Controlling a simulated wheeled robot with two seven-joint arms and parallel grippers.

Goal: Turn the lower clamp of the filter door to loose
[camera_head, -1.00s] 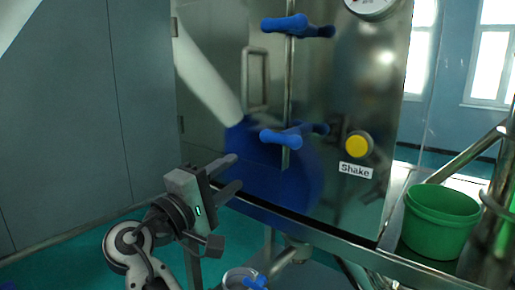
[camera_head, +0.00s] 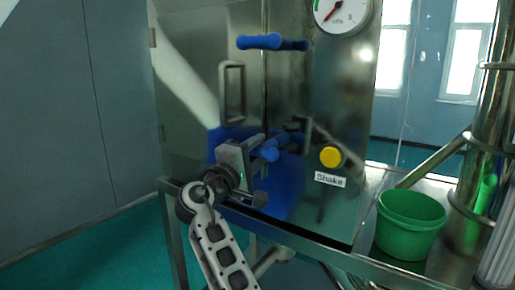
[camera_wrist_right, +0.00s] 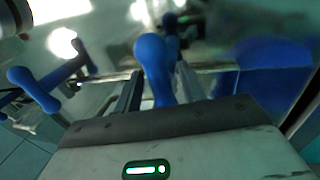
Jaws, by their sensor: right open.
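The filter door is the shiny metal front panel (camera_head: 205,85) with a bar handle (camera_head: 233,92). The lower clamp (camera_head: 269,151) is a blue handle, partly hidden by my right gripper (camera_head: 262,143) in the head view. In the right wrist view the lower clamp (camera_wrist_right: 152,62) stands between the two open fingers (camera_wrist_right: 158,88), its rounded end pointing up in the picture. I cannot tell whether a finger touches it. The upper clamp (camera_head: 260,41) is a similar blue handle, lying roughly level above; it also shows at the left in the wrist view (camera_wrist_right: 45,88). My left gripper is not in view.
A yellow button (camera_head: 331,157) labelled Shake (camera_head: 330,180) sits right of the lower clamp. A round gauge (camera_head: 345,12) is above it. A green bucket (camera_head: 409,225) stands on the metal table at right. A frame rail (camera_head: 300,243) runs below the door.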

